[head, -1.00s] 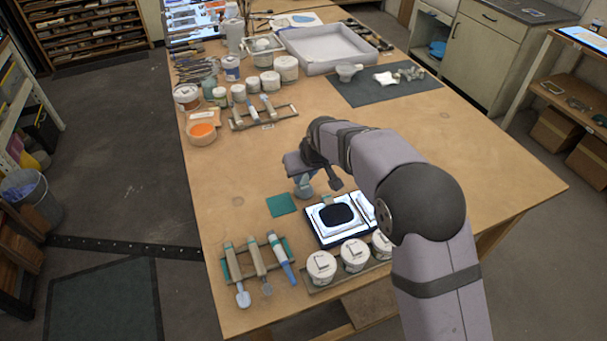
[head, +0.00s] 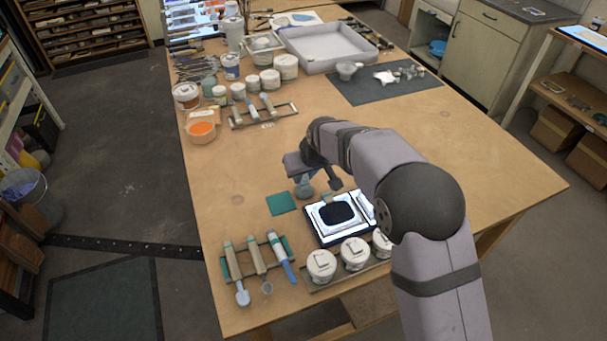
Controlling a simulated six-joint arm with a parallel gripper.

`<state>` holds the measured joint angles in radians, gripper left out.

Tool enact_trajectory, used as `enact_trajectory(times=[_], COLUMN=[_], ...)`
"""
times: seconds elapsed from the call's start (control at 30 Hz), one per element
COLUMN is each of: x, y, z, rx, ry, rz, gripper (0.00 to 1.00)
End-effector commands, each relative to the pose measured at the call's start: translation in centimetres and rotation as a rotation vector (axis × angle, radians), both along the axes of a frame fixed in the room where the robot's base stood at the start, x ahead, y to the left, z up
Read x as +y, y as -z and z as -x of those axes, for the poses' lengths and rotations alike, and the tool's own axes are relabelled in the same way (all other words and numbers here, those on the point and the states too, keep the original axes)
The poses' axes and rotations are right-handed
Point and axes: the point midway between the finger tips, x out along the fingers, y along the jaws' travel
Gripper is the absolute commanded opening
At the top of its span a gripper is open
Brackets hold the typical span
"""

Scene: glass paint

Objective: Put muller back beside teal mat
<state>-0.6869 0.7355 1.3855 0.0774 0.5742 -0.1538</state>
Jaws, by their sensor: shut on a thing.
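The teal mat (head: 281,203) lies flat and bare on the wooden table, left of the dark panel. The muller (head: 304,188), a grey glassy piece with a wide foot, shows under my gripper (head: 306,177) and just right of the mat's far corner. My gripper is shut on it; the fingertips are small and partly hidden by the wrist. I cannot tell whether the muller's foot touches the table. The dark panel (head: 318,238) with a white plate and a black patch lies just right of the mat, under my arm.
A rack (head: 240,275) with several tools stands in front of the mat. White lidded jars (head: 322,266) stand in a row on a tray in front of the panel. The table left of and behind the mat is clear. Another tool rack (head: 282,119) stands farther back.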

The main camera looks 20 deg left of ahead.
Motion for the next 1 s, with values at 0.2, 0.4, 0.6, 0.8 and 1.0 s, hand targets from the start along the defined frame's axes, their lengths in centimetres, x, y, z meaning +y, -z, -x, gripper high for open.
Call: enact_trajectory(times=[0.2,0.4,0.6,0.8,1.0], x=[0.03,0.02,0.03,0.03,0.02], y=[0.11,0.30,0.48,0.51,0.54], z=[-0.03,-0.04,-0.03,-0.03,-0.02], rx=[-0.001,-0.001,-0.001,-0.001,-0.001], ry=[0.000,0.000,0.000,0.000,0.000], rz=[-0.001,-0.001,-0.001,-0.001,-0.001], gripper=[0.00,0.00,0.00,0.40,0.40])
